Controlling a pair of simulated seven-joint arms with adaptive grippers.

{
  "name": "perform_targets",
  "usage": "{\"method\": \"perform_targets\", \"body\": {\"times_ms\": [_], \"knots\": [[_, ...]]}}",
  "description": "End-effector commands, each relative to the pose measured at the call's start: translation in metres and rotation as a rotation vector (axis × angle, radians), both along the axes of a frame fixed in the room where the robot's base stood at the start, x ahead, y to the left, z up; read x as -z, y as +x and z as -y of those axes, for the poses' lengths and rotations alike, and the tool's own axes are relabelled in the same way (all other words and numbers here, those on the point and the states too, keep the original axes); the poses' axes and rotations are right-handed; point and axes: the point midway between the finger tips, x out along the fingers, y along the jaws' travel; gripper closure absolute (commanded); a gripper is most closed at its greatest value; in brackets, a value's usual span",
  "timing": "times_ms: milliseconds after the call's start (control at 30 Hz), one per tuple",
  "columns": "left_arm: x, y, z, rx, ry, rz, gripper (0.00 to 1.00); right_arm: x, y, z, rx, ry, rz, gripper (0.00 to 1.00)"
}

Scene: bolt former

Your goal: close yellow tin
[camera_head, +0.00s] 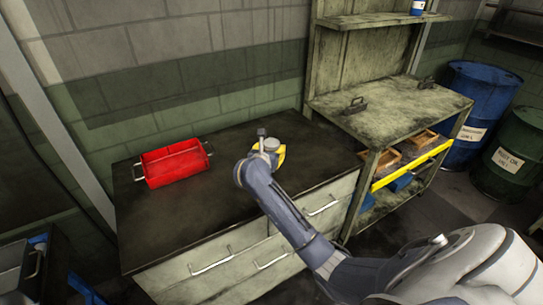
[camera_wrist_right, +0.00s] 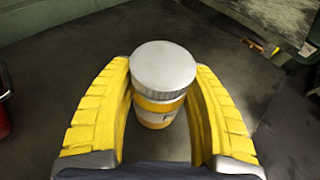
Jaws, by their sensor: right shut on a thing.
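I cannot tell whether the fingers also touch the tin's body. In the head view my right gripper (camera_head: 268,150) is over the bench, with the grey lid (camera_head: 270,144) showing; the tin is mostly hidden there. My left gripper is not in view.
A red tray (camera_head: 174,163) with handles lies on the bench (camera_head: 180,220), left of the gripper. A workbench with shelves (camera_head: 390,110) stands at the right, with blue (camera_head: 485,95) and green (camera_head: 510,150) drums beyond it. The bench between tray and gripper is clear.

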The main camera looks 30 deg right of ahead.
Motion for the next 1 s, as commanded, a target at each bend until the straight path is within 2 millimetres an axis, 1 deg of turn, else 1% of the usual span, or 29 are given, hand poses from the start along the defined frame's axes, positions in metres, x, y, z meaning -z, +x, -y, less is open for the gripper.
{"method": "perform_targets", "body": {"times_ms": [100,233,733,767,900,933,1000], "knots": [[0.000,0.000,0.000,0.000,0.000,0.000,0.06,0.014,0.000,0.001,0.001,-0.003,-0.001,1.00],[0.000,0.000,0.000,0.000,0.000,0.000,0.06,0.023,0.000,0.000,0.000,-0.002,0.001,1.00],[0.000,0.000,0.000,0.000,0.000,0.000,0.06,0.028,0.000,0.000,0.001,-0.002,0.001,1.00],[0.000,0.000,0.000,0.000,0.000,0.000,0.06,0.028,0.000,0.000,0.001,0.000,0.000,0.43],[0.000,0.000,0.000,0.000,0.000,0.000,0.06,0.028,0.000,0.000,0.001,-0.001,0.000,0.27],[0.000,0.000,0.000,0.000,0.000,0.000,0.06,0.028,0.000,0.000,0.001,-0.001,0.000,0.24],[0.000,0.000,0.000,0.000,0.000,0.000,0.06,0.028,0.000,0.000,0.001,-0.001,0.000,0.24]]}}
